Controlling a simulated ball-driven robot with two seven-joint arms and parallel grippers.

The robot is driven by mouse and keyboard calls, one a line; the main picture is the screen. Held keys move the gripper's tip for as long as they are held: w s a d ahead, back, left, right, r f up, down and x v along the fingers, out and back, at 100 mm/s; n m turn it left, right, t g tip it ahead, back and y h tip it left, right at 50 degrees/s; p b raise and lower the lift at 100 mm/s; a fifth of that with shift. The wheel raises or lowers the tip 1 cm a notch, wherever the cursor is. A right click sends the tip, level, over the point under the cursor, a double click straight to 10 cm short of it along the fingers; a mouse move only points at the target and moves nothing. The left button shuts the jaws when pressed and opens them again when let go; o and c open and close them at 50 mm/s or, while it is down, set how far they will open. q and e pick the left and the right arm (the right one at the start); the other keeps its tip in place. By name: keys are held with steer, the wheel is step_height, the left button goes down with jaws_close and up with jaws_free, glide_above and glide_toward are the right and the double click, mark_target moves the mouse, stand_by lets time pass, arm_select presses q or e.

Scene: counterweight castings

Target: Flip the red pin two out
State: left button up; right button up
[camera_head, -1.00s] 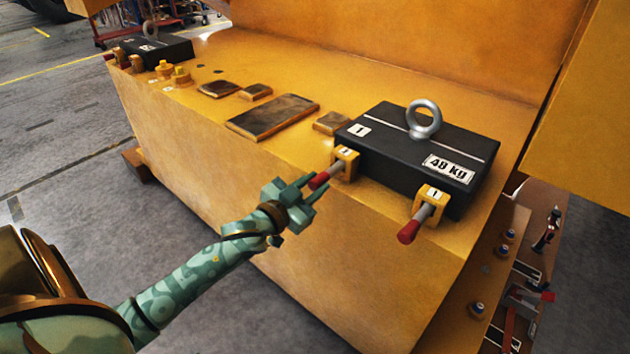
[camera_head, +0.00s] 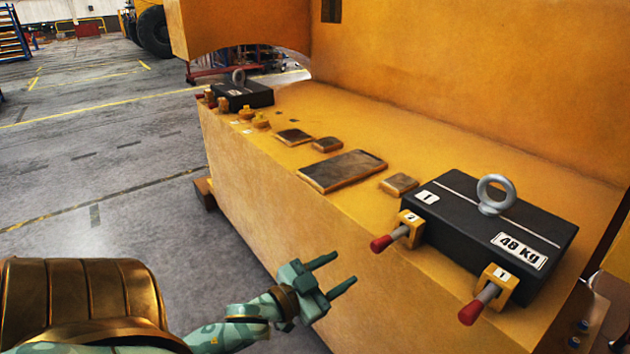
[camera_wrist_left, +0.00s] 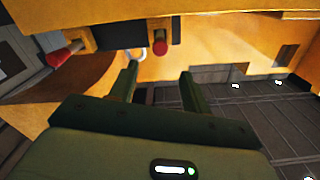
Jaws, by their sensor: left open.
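The near black casting (camera_head: 500,230), marked 1 and 48 KG, has a steel ring on top. At its left front corner a yellow bracket (camera_head: 410,228), whose small label looks like a 2, carries a red-tipped pin (camera_head: 382,243) pointing forward and left. A second bracket (camera_head: 498,285) marked 1 carries another red-tipped pin (camera_head: 472,312). My left gripper (camera_head: 343,269) is open and empty, apart from the pins, below and left of pin two. The left wrist view shows its open fingers (camera_wrist_left: 159,74) and two red tips beyond. My right gripper is not in view.
The yellow ledge (camera_head: 330,215) bears flat dark plates (camera_head: 342,170) and, at its far end, another black casting (camera_head: 243,95) with red-tipped pins. A tall yellow wall (camera_head: 450,80) stands behind. Grey floor (camera_head: 110,200) lies open to the left.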

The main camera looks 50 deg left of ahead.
arm_select(q)
steer(key=s, duration=0.5)
steer(key=shift+a, duration=0.2)
steer(key=s+a+f+g+y, duration=0.1)
steer(key=s+f+g, duration=0.3)
steer(key=f, duration=0.7)
steer(key=s+a+f+n+g+y, duration=0.1)
steer(key=s+f+g, duration=0.2)
steer(key=s+f, duration=0.55)
steer(key=s+a+f+g+y, duration=0.1)
steer(key=s+a+f+g, duration=0.15)
steer(key=f, duration=1.15)
steer(key=s+d+f+g, duration=0.4)
steer(key=s+d+f, duration=0.3)
steer(key=s, duration=0.3)
steer(key=s+d+f+g+h, duration=0.1)
steer(key=s+d+f+g, duration=0.3)
steer(key=s+d+f, duration=0.3)
steer(key=s+f, duration=0.1)
steer(key=s, duration=0.2)
steer(key=shift+s+d, duration=0.25)
steer(key=shift+s, duration=0.1)
